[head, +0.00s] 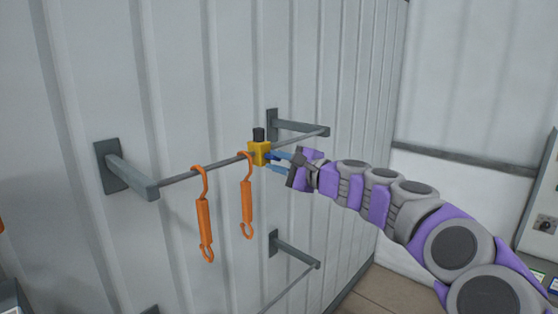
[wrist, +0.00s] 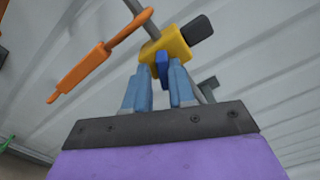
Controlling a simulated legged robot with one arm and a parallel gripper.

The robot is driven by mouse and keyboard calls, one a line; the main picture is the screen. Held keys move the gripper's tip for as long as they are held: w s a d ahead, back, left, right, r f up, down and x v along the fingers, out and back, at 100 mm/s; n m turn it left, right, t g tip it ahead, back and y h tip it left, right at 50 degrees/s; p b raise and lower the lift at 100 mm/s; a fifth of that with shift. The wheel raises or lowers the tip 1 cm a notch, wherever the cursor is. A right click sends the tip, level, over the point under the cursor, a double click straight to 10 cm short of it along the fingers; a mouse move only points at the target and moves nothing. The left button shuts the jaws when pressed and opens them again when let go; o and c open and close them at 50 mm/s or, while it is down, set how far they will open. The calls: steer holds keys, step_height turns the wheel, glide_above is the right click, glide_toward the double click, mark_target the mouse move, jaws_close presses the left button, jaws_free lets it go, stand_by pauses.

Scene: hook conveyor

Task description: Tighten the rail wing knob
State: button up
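A yellow clamp block (head: 259,153) sits on the upper grey rail (head: 224,162), with a black part (head: 258,134) on its top. A small blue wing knob (head: 269,156) sticks out of the block toward my gripper. My gripper (head: 277,163) comes from the right, its two blue-grey fingers apart. In the wrist view the blue wing knob (wrist: 162,66) stands between the fingertips, with a narrow gap showing on each side. The yellow block (wrist: 167,47) is just beyond the fingertips. Whether a finger touches the knob, I cannot tell for sure.
Two orange hooks hang from the rail left of the block: a near one (head: 205,220) and a far one (head: 247,205), close to the block. Grey brackets (head: 127,172) hold the rail off a corrugated wall (head: 210,70). A lower rail (head: 290,290) runs below.

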steer(key=o, duration=0.3)
steer(key=shift+w, duration=0.25)
steer(key=shift+s, duration=0.15)
steer(key=shift+s+d+r, duration=0.1)
steer(key=shift+s, duration=0.05)
steer(key=b+v, duration=0.2)
steer(key=v, duration=1.5)
steer(key=shift+w+b, duration=0.2)
steer(key=shift+b, duration=0.2)
steer(key=shift+f, duration=0.25)
